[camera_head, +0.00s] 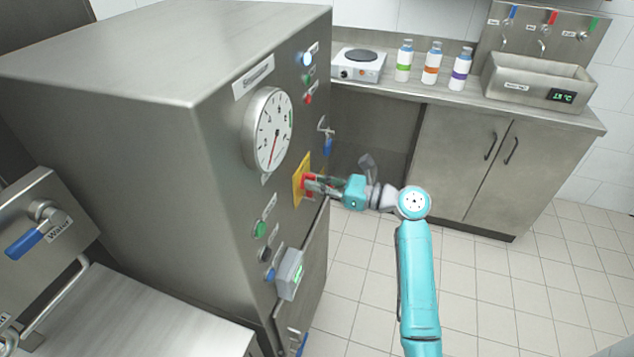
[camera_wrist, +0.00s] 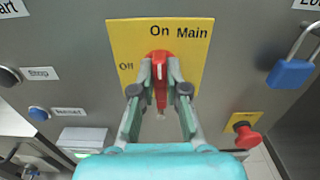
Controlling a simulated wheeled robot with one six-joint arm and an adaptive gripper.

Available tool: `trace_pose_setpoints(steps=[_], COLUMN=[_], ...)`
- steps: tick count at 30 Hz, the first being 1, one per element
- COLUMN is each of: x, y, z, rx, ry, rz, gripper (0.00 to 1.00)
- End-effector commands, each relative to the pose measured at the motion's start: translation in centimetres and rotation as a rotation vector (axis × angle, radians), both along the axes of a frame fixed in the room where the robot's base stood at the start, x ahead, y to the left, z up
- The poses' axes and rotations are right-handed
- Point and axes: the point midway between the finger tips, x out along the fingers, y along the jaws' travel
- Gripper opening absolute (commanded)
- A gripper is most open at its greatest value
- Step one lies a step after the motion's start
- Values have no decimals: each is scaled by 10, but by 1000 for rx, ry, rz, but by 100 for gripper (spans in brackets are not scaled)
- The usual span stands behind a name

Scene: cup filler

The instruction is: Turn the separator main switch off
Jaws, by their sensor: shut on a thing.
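The separator (camera_head: 160,120) is a large steel cabinet with a dial gauge on its front. Its main switch is a red handle (camera_wrist: 160,75) on a yellow plate (camera_wrist: 120,40) marked On, Off and Main. The plate also shows in the head view (camera_head: 298,184). In the wrist view the handle's white mark points up, towards "On"; "Off" is at the left. My gripper (camera_wrist: 160,80) is shut on the red handle, one finger on each side. In the head view my gripper (camera_head: 310,186) reaches the plate from the right and partly hides the handle.
A blue padlock (camera_wrist: 291,72) hangs right of the plate, and a red emergency button (camera_wrist: 246,136) sits below right. Stop (camera_wrist: 8,77) and Restart (camera_wrist: 38,113) buttons are at left. A counter (camera_head: 460,100) with bottles stands behind. The tiled floor at right is clear.

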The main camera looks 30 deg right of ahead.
Motion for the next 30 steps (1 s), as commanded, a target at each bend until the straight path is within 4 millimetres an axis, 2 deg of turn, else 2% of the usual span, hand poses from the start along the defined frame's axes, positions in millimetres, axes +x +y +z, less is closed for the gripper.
trace_pose_setpoints(steps=[8,30], x=[-1,-2], y=[1,3], z=[0,-2], rx=[-120,-660], ry=[-97,-532], rz=[0,0], gripper=[0,0])
